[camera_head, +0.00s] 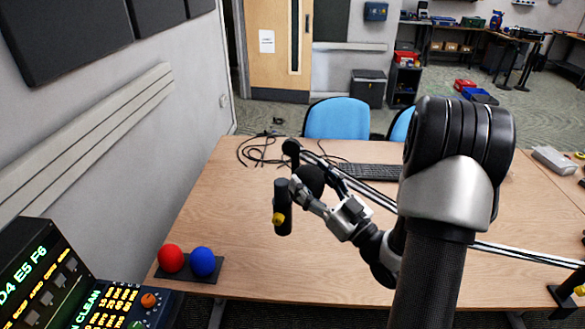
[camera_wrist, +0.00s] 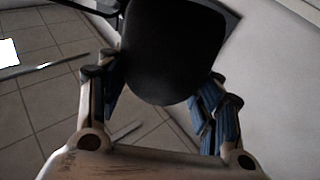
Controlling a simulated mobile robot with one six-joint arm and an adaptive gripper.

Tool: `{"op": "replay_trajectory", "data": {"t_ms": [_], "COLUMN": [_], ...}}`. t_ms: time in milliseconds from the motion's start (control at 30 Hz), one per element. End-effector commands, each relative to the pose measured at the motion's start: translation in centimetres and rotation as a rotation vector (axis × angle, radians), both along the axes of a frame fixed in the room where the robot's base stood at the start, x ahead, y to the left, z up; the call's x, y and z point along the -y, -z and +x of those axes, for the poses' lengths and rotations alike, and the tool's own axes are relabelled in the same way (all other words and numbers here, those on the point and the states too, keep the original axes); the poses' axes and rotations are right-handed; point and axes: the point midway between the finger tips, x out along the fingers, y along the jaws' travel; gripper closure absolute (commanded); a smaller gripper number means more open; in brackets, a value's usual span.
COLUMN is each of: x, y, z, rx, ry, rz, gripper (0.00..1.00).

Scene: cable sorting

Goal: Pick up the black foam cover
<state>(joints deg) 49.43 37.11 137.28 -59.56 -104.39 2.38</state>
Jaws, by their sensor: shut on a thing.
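The black foam cover (camera_head: 311,179) is a dark rounded shape at the end of my arm, above the desk. My gripper (camera_head: 308,192) is shut on it. In the wrist view the cover (camera_wrist: 165,55) fills the space between the two fingers, which press on its sides. A dark cylinder with a yellow knob (camera_head: 283,212) hangs just left of the cover. I cannot tell whether the two touch.
A red ball (camera_head: 170,257) and a blue ball (camera_head: 203,261) sit on a dark base (camera_head: 188,276) at the desk's front left. A keyboard (camera_head: 372,171) and loose black cables (camera_head: 258,152) lie behind. A boom arm (camera_head: 520,254) crosses the wooden desk (camera_head: 290,268). A lit console (camera_head: 95,300) stands front left.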

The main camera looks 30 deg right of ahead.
Motion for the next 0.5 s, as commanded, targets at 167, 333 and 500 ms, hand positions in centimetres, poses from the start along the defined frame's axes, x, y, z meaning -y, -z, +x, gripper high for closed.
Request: {"op": "replay_trajectory", "data": {"t_ms": [167,333,500], "x": [1.5,2.1,2.4], "y": [-0.1,-1.4,-2.0], "z": [-6.2,-9.8,-11.7], "rx": [0.001,-0.083,-0.210], "ry": [0.010,0.008,0.004], "rz": [0.003,-0.025,-0.048], "gripper": [0.53,0.53,0.53]}}
